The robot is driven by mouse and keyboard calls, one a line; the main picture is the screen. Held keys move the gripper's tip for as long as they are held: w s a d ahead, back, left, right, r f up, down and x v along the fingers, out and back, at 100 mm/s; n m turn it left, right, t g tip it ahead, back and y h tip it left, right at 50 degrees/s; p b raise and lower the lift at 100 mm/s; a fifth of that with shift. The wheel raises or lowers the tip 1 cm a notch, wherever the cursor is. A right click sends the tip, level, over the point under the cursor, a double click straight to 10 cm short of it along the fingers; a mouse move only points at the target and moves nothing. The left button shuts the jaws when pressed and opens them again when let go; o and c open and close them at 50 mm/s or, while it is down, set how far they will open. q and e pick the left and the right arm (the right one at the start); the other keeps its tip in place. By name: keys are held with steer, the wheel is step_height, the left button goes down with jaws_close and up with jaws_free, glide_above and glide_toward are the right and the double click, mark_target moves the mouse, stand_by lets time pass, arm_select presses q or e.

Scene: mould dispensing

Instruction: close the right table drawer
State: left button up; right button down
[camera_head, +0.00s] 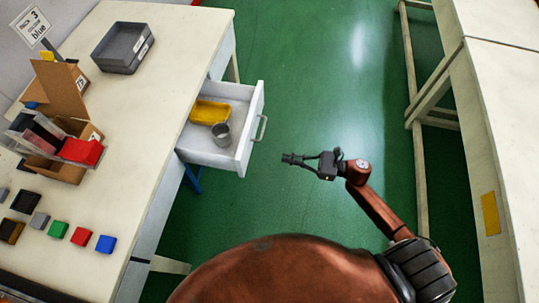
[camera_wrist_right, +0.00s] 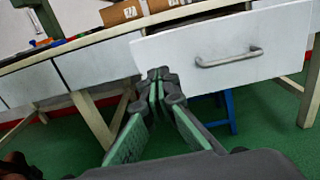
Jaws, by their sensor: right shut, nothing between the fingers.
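The white table drawer (camera_head: 249,147) is pulled out from the left table in the head view. Its metal handle (camera_head: 262,128) is on the outer front face. A yellow tray (camera_head: 210,112) and a grey metal cup (camera_head: 221,133) are inside it. In the right wrist view the drawer front (camera_wrist_right: 225,50) and its handle (camera_wrist_right: 228,57) face me. My right gripper (camera_head: 287,158) is shut and empty, to the right of the drawer and apart from it in the head view. The fingertips (camera_wrist_right: 159,75) appear before the lower left part of the drawer front. My left gripper is out of view.
Another table (camera_head: 495,130) stands at the right. Green floor (camera_head: 320,70) lies clear between them.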

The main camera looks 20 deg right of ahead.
mark_target(245, 151)
steer(key=b+x, duration=0.1)
steer(key=x, duration=1.2)
steer(key=shift+f, duration=0.15)
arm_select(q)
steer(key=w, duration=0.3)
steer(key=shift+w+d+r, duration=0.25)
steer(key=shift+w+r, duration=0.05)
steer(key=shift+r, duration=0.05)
arm_select(e)
steer(key=shift+w+a, duration=0.2)
steer(key=shift+a, duration=0.05)
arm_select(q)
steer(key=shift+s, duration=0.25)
